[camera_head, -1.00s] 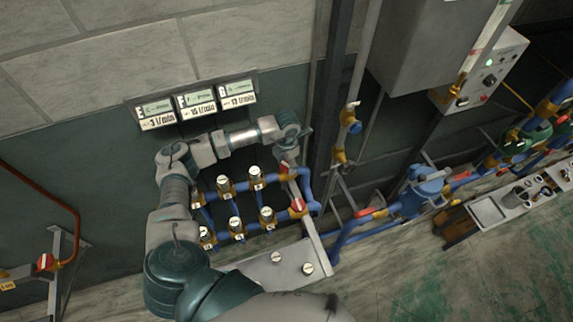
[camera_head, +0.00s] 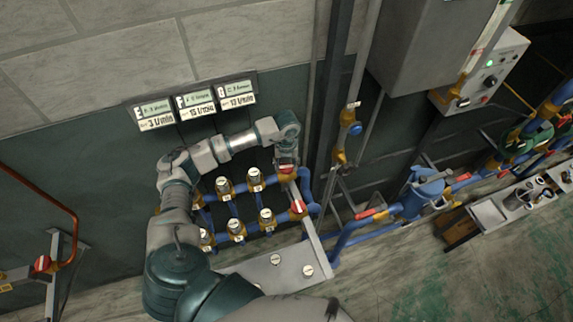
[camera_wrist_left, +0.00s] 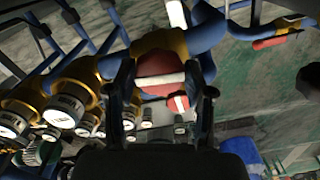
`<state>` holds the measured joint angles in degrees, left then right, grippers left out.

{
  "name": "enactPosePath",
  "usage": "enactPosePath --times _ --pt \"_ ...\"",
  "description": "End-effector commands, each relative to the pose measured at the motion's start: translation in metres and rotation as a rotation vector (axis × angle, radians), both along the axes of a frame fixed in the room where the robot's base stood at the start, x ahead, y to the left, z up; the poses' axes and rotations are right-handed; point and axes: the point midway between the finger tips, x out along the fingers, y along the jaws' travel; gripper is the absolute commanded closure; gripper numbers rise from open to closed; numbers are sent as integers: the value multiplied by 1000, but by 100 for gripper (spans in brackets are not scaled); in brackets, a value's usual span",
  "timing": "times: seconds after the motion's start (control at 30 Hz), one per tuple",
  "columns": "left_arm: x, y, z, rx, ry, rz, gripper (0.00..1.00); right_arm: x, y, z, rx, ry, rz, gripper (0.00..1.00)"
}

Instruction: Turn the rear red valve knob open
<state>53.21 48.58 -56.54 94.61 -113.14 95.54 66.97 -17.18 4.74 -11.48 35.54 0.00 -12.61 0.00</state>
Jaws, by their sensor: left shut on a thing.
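The rear red valve knob (camera_wrist_left: 162,76) is a round red knob with a pale bar across it, on a yellow fitting of the blue pipework. In the wrist view, the two dark fingers of my left gripper (camera_wrist_left: 165,95) stand on either side of it, shut on it. The front red valve knob (camera_head: 298,206) is nearer me on the same rack, apart from the gripper. My right gripper is not in view.
Several gauges (camera_head: 254,180) on yellow fittings stand left of the knobs. Three flow displays (camera_head: 195,102) hang on the wall behind. A grey plate (camera_head: 275,265) lies in front of the rack. A vertical pipe with a blue valve (camera_head: 354,128) rises to the right.

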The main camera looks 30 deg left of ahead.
Motion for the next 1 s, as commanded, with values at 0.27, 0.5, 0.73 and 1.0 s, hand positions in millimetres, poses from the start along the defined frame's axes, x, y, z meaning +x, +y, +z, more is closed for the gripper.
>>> enactPosePath --times 0.27,0.5,0.73,1.0 --pt "4 2 5 -1 -15 134 82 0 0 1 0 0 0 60" --pt "4 2 5 0 -15 176 82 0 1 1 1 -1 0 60" --pt "4 2 5 -1 -14 180 82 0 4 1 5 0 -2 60" --pt "3 2 4 0 -12 179 22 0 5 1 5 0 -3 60"
